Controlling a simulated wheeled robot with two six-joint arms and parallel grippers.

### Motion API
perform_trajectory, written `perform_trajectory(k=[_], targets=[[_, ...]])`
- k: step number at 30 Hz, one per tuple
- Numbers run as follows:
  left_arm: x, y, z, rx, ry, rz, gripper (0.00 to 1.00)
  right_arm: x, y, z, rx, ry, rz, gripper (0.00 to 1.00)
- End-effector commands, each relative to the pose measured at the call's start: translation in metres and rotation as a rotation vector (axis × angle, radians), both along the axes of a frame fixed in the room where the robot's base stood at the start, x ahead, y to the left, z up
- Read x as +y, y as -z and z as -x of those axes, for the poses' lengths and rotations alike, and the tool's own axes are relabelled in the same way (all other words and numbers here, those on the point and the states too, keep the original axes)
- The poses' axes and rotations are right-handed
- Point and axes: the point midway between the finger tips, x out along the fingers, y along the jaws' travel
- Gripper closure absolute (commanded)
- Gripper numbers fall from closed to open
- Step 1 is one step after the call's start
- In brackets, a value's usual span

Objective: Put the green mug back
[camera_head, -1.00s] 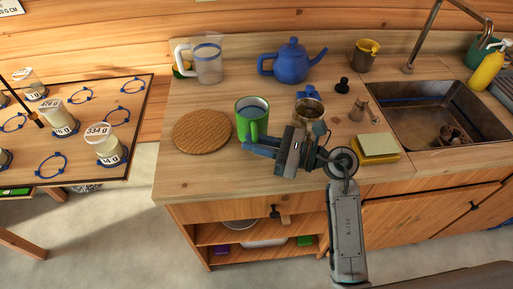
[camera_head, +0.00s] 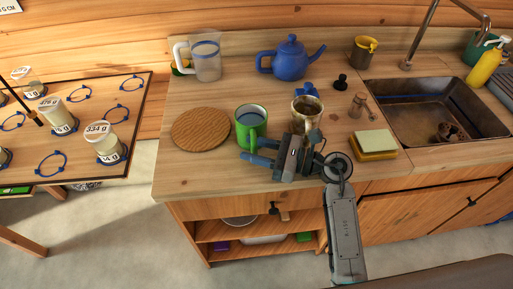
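The green mug (camera_head: 243,130) is upright near the middle of the counter, between the round wooden board and a brassy metal mug; I cannot tell whether it touches the counter. Its handle side faces the front. My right gripper (camera_head: 256,151) is at the front of the green mug, its two blue-grey fingers pointing left, close to the handle. A gap shows between the fingers, but I cannot tell whether they clasp the handle. My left gripper is not in view.
The metal mug (camera_head: 307,108) stands just behind my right gripper. The round board (camera_head: 200,129) lies left, with bare counter around it. A blue teapot (camera_head: 289,61) and clear jug (camera_head: 206,60) stand behind. A sponge (camera_head: 375,142) and the sink (camera_head: 430,105) are right.

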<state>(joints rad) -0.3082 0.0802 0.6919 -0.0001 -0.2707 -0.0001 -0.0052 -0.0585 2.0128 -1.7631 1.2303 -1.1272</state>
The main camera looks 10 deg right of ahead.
Motion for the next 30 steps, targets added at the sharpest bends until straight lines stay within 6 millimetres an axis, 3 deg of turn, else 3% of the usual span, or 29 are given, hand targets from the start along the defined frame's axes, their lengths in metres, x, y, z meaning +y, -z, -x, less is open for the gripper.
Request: perform_trajectory(k=[5,12,18,30], targets=[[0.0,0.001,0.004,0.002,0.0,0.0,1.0,-0.004,0.0,0.001,0.0,0.001,0.002,0.64],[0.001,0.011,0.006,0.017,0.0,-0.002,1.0,-0.034,0.003,0.014,-0.002,0.0,0.006,0.64],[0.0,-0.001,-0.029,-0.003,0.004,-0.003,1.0,-0.06,0.003,0.025,0.0,-0.001,0.005,0.64],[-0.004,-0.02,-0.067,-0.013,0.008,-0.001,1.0,-0.102,0.004,0.042,-0.001,-0.001,0.005,0.64]])
